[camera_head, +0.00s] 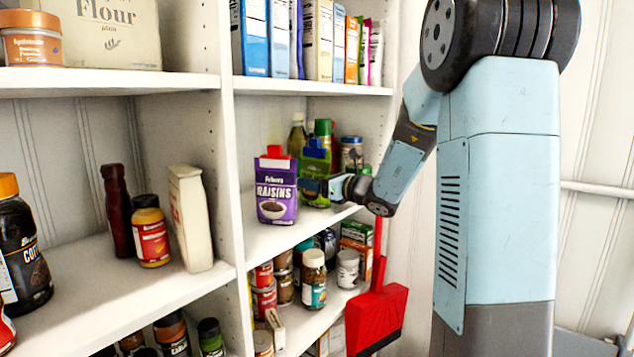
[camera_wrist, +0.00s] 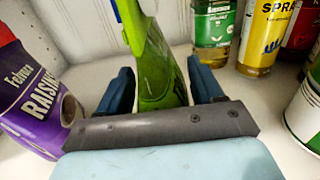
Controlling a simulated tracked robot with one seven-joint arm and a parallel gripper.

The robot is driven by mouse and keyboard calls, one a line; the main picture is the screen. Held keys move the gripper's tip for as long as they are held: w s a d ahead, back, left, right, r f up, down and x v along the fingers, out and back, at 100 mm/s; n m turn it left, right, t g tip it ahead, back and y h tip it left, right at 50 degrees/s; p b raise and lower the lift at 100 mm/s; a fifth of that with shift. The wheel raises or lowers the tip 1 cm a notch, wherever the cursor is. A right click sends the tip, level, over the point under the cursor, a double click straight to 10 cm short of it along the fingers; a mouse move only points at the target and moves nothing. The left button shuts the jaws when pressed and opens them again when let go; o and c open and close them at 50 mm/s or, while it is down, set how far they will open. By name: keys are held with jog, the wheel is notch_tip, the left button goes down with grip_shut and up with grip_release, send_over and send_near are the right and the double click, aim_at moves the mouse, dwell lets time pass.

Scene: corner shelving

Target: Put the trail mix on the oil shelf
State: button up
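A green pouch, apparently the trail mix (camera_head: 316,160), stands on the middle right shelf (camera_head: 262,236) beside the purple raisins bag (camera_head: 276,195). Its front label is not readable. In the wrist view the green pouch (camera_wrist: 160,75) is between my two blue fingers, its top leaning left. My gripper (camera_head: 312,187) reaches in from the right; its fingers (camera_wrist: 162,92) flank the pouch closely, and I cannot tell whether they press on it. Oil bottles stand behind: one with a green label (camera_wrist: 215,25) and a yellow spray bottle (camera_wrist: 265,35).
The raisins bag (camera_wrist: 38,95) is close on the left of my gripper. Jars (camera_head: 351,153) stand behind on the right. Boxes (camera_head: 318,40) fill the shelf above, and jars and tins (camera_head: 313,278) the one below. A red dustpan (camera_head: 376,315) hangs at the lower right.

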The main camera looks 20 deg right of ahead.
jog(key=shift+o, duration=0.4)
jog(key=shift+s+d, duration=0.1)
jog(key=v, duration=1.1)
jog(key=s+a+f+n+g, duration=0.2)
jog(key=s+a+n+g, duration=0.7)
jog(key=s+a+n, duration=0.6)
jog(key=s+d+f+n+h, duration=0.1)
jog(key=s+d+n+h, duration=0.7)
jog(key=s+n, duration=0.5)
jog(key=h, duration=0.2)
jog(key=shift+s+d+n+h, duration=0.2)
jog(key=shift+s+n+h, duration=0.1)
jog(key=shift+s+n, duration=0.1)
jog(key=shift+f, duration=0.15)
